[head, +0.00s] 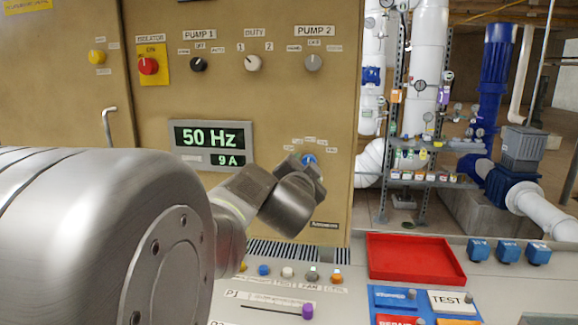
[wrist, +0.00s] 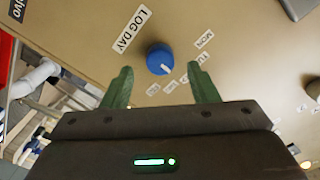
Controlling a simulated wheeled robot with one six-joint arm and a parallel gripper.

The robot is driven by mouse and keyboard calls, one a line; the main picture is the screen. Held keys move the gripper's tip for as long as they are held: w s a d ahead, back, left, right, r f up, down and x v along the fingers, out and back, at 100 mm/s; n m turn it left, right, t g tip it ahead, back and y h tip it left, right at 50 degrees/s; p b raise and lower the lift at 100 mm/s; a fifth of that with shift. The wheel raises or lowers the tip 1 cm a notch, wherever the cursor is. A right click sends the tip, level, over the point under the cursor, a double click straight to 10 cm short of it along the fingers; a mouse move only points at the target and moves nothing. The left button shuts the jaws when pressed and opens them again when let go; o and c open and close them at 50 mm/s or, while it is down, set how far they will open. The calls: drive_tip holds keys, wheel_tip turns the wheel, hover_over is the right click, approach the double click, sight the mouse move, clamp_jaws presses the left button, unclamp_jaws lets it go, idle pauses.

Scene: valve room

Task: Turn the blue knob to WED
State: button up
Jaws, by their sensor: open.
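The blue knob (wrist: 158,58) sits on the tan panel near the LOG DAY label (wrist: 131,29). Its white pointer mark faces lower right in the wrist view, toward the row of small day labels. MON (wrist: 204,40) reads clearly; the others are small or blurred, so I cannot tell exactly which one the mark meets. My gripper (wrist: 161,82) is open, its two green fingers apart, with the knob ahead of and between their tips, not gripped. In the head view the knob (head: 309,159) is partly hidden behind my wrist and gripper (head: 312,170).
Above on the panel are the 50 Hz display (head: 213,144) and a row of knobs, including a red isolator (head: 148,66). Below is a desk with buttons, a purple slider (head: 308,311) and an empty red tray (head: 415,259). Pipes stand at the right.

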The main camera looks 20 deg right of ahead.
drive_tip(key=p+v, duration=0.2)
drive_tip(key=v, duration=0.8)
drive_tip(key=shift+s+a, duration=0.2)
drive_tip(key=shift+s, duration=0.05)
drive_tip(key=shift+w+d, duration=0.1)
drive_tip(key=b+x, duration=0.2)
drive_tip(key=x, duration=1.1)
drive_tip(key=shift+w+d+b, duration=0.2)
drive_tip(key=shift+w+b, duration=0.1)
drive_tip(key=shift+s+a, duration=0.1)
